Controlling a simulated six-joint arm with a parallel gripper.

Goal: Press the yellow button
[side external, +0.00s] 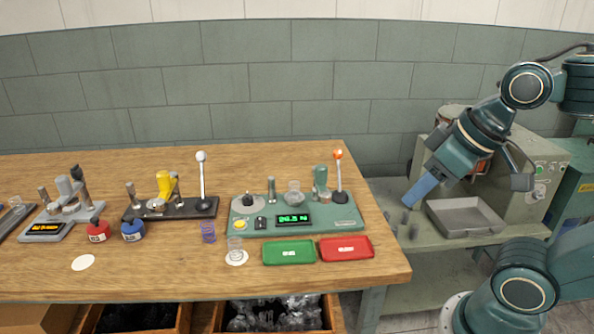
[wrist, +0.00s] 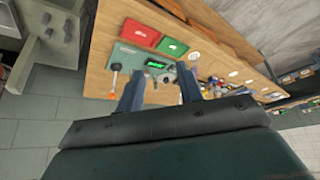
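The yellow button (side external: 240,224) is a small round cap at the front left of the green spring coiler (side external: 335,218) on the wooden bench, beside a small black switch (side external: 260,223) and a lit green display (side external: 294,220). My gripper (side external: 415,195) is high to the right, beyond the bench's right edge and well apart from the button. In the wrist view my gripper (wrist: 160,85) shows two blue fingers spread apart with nothing between them. The coiler (wrist: 131,59) shows beyond them; the button is too small to make out there.
A green tray (side external: 289,251) and a red tray (side external: 346,247) lie in front of the coiler. An upright lever with an orange knob (side external: 338,155) stands at its back right. A clear coil (side external: 235,249) stands on a white disc. A grey metal tray (side external: 465,216) is below my gripper.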

